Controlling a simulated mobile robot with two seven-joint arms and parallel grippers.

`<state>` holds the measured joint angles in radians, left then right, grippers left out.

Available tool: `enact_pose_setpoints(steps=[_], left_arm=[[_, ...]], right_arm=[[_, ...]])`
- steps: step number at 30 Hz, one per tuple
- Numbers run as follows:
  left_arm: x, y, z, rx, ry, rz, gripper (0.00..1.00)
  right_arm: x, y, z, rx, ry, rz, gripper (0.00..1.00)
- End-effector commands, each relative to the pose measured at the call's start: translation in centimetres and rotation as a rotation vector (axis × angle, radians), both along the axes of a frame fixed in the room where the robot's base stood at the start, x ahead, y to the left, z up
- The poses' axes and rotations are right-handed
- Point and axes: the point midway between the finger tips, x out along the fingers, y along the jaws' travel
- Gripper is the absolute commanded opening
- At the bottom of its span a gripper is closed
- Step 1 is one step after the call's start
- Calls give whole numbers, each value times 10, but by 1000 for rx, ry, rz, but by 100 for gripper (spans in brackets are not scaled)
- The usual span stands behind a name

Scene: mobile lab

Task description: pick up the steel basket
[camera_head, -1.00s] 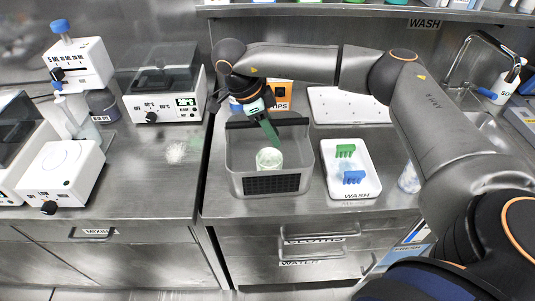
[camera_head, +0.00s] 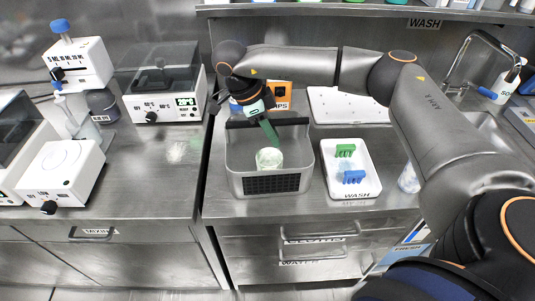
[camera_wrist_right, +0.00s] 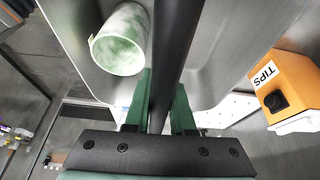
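The steel basket (camera_head: 236,178) stands on the counter in the middle of the head view, with a black handle bar (camera_head: 240,124) across its top and a dark mesh front. A whitish-green cup (camera_head: 269,159) is inside it. My right gripper (camera_head: 270,133) comes down from above onto the handle bar. In the right wrist view its green fingers (camera_wrist_right: 162,105) lie close along both sides of the dark bar (camera_wrist_right: 178,45) and appear shut on it. That view also shows the cup (camera_wrist_right: 120,50) in the basket (camera_wrist_right: 220,50). My left gripper is out of view.
A white tray (camera_head: 363,189) with a green and a blue rack stands close to the right of the basket. An orange TIPS box (camera_head: 281,95) is behind it. A heater (camera_head: 165,95) and a stirrer (camera_head: 60,170) are on the left counter. A sink is at the far right.

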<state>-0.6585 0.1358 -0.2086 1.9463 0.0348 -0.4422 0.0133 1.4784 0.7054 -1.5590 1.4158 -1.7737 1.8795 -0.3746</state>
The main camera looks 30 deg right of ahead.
Motion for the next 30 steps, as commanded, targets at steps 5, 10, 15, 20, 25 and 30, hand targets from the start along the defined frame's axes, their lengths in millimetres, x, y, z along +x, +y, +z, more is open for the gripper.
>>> enact_pose_setpoints(steps=[5,10,15,20,25,30], left_arm=[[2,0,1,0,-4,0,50],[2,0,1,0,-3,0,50],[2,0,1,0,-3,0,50],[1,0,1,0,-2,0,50],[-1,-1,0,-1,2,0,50],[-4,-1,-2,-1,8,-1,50]], right_arm=[[0,0,0,0,0,0,1],[0,0,0,0,0,0,0],[0,0,0,0,0,0,0],[0,0,0,-1,0,0,0],[0,0,0,-1,0,0,0],[0,0,0,-1,0,0,0]])
